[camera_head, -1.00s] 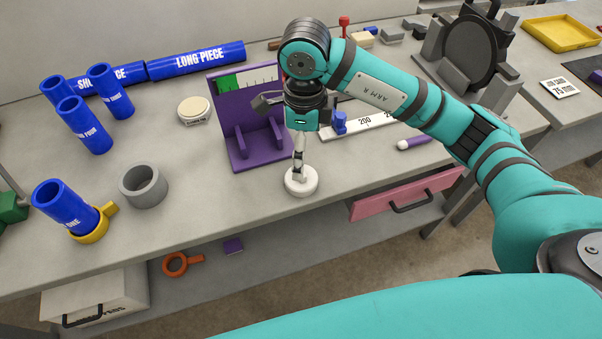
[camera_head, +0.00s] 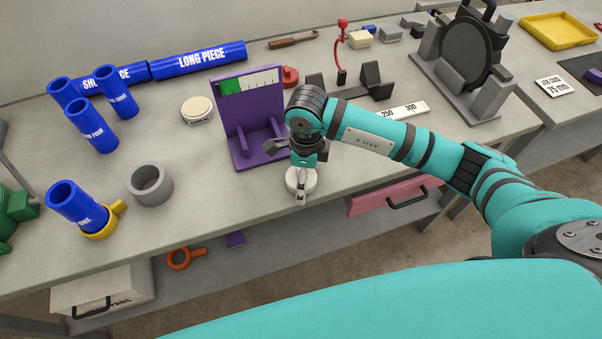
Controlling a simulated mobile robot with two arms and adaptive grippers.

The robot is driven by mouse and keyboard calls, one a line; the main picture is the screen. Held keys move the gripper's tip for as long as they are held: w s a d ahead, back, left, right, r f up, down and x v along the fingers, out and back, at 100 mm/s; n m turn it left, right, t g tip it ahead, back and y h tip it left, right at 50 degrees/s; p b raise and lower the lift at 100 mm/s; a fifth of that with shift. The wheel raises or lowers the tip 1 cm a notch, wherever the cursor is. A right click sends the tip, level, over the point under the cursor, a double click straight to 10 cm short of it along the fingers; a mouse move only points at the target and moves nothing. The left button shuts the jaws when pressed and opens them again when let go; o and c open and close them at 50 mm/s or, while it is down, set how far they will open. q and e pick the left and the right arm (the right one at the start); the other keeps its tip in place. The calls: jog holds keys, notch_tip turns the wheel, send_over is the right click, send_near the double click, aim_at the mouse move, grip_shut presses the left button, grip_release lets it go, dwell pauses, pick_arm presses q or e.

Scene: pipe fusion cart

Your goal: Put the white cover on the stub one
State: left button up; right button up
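The white cover (camera_head: 291,181) is a small round white piece on the bench near its front edge, partly hidden by my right gripper. My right gripper (camera_head: 302,194) points down at it, with a finger in front of its near side; I cannot tell whether the fingers are closed on it. Stub one (camera_head: 77,204) is a short blue tube at the left, standing slightly tilted in a yellow ring clamp (camera_head: 103,228). Its top end is open and uncovered. My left gripper is out of view.
A grey ring (camera_head: 149,186) stands between stub one and a purple stand (camera_head: 243,112). Several blue tubes, including the long piece (camera_head: 198,62), lie or stand behind. A cream disc (camera_head: 196,108) sits left of the stand. A pink drawer (camera_head: 372,198) sticks out below the bench.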

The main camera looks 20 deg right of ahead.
jog(key=c, duration=1)
jog(key=shift+r, duration=0.1)
